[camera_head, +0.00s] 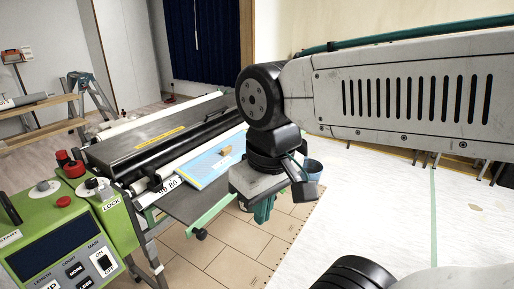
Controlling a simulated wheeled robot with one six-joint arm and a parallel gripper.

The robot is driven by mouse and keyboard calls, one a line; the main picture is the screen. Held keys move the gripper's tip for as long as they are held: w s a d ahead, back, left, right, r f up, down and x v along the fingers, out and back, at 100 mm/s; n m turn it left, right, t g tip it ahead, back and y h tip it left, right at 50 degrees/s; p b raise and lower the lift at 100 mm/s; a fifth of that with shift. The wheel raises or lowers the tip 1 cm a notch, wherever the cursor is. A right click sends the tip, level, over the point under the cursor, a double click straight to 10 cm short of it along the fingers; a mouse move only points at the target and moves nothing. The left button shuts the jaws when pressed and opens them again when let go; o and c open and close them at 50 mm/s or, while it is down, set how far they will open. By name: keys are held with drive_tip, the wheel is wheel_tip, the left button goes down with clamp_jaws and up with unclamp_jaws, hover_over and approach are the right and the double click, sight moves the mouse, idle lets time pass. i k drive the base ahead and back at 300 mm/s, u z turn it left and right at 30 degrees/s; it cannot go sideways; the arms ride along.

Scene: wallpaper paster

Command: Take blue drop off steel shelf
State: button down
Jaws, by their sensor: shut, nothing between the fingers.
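A flat light-blue piece (204,172), which looks like the blue drop, lies on the machine in the middle of the head view. A small tan object rests on it. A grey steel shelf (183,207) juts out below and in front of it, with a green strip along its edge. My gripper (262,216) has teal fingers and points down, right of the blue piece and apart from it in the picture. It is shut and empty. My wrist may hide the right end of the blue piece and shelf.
A green control box (68,235) with red knobs stands at the front left. A stepladder (92,95) and wooden shelves are at the back left. A white sheet (385,200) covers the right-hand area.

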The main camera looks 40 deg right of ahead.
sight(200, 171)
drive_tip(key=z, duration=1.15)
drive_tip(key=k, duration=0.6)
drive_tip(key=z, duration=0.85)
drive_tip(key=i, duration=0.85)
drive_tip(key=u, duration=0.3)
drive_tip(key=i, duration=0.7)
drive_tip(key=u, duration=0.8)
drive_tip(key=i, duration=0.35)
drive_tip(key=u, duration=0.3)
